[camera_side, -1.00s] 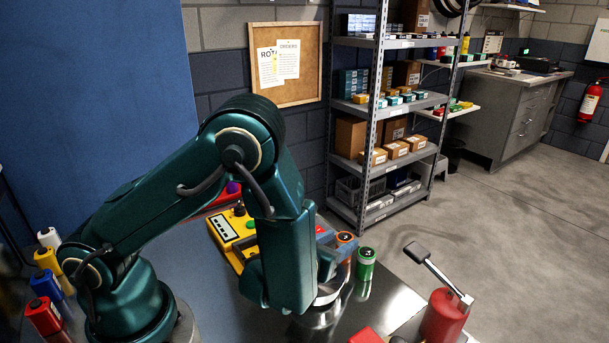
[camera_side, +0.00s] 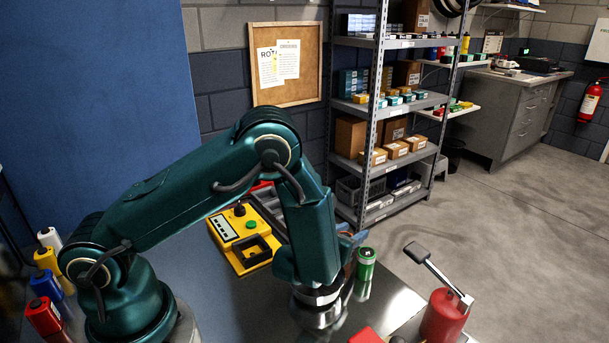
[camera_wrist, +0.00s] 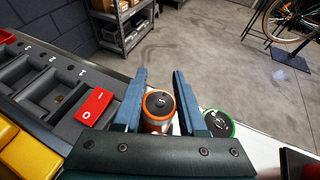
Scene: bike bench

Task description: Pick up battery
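A battery with an orange rim and dark top (camera_wrist: 159,104) stands upright between the two blue fingers of my gripper (camera_wrist: 160,108) in the wrist view. The fingers are apart, with a gap showing between the battery and the right finger; the left finger is close to its side. In the side view my arm mostly hides this battery and the fingers. A green battery (camera_side: 366,264) stands upright just right of the gripper; its green-rimmed top (camera_wrist: 218,124) shows outside the right finger in the wrist view.
A yellow device (camera_side: 253,250) with an empty square recess lies left of my arm. A dark slotted tray (camera_wrist: 45,88) with a red switch (camera_wrist: 95,107) is left of the fingers. A red canister with a lever (camera_side: 443,315) stands at the right front.

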